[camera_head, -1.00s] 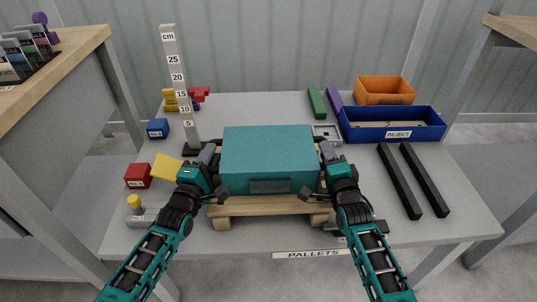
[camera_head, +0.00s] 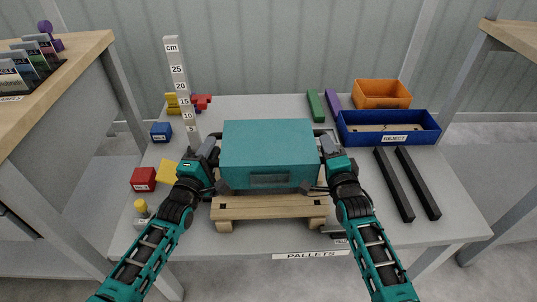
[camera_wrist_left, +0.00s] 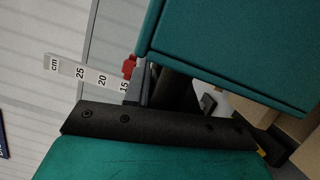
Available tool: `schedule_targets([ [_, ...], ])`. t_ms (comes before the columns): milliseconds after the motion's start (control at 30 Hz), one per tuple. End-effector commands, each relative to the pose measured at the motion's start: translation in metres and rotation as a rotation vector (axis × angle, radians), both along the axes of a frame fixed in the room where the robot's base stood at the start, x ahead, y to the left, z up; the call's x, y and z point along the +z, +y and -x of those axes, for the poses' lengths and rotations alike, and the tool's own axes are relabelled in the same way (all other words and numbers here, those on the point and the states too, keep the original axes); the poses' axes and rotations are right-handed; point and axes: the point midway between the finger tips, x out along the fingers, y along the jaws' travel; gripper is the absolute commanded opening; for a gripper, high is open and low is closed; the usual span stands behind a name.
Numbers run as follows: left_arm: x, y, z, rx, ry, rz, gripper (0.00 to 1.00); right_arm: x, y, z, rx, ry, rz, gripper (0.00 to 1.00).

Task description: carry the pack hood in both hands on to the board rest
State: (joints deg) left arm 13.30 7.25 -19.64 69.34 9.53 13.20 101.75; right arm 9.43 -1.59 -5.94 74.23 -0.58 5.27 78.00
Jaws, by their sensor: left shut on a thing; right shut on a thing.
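The pack hood, a teal box (camera_head: 268,148), is between my two grippers, over the wooden pallet (camera_head: 270,208), with a thin dark gap below its front edge. My left gripper (camera_head: 215,165) is shut on its left side and my right gripper (camera_head: 322,165) is shut on its right side. In the left wrist view the hood's teal wall (camera_wrist_left: 235,50) fills the upper right, beside the dark finger. Two parallel long black bars (camera_head: 394,185) lie bare on the right of the table; they look like the board rest, but no label shows on them.
A blue REJECT tray (camera_head: 390,140) and an orange bin (camera_head: 382,104) stand at the back right. A tall cm scale (camera_head: 180,85) stands close behind my left gripper. Red (camera_head: 144,179) and blue (camera_head: 161,132) blocks sit at the left. The table (camera_head: 255,104) behind the hood is clear.

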Motion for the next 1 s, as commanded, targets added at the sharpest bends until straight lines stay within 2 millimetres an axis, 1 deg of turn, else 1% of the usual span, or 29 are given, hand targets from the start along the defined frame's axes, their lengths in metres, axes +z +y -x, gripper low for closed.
schedule_targets([
  [33, 0.009, 0.002, -0.002, 0.004, -0.009, 0.007, 0.0, 0.005, -0.001, 0.0, -0.001, -0.002, 0.007, 0.0],
  [767, 0.008, 0.002, -0.001, 0.004, -0.006, 0.005, 0.0, 0.005, -0.001, 0.001, 0.0, -0.004, 0.005, 0.0],
  [867, 0.006, 0.002, 0.002, 0.004, -0.006, 0.006, 0.0, 0.003, -0.001, 0.004, 0.0, -0.004, 0.005, 0.0],
  [1000, 0.001, 0.002, 0.013, 0.004, -0.004, 0.005, 0.0, -0.001, -0.001, 0.015, 0.0, -0.004, 0.005, 0.0],
])
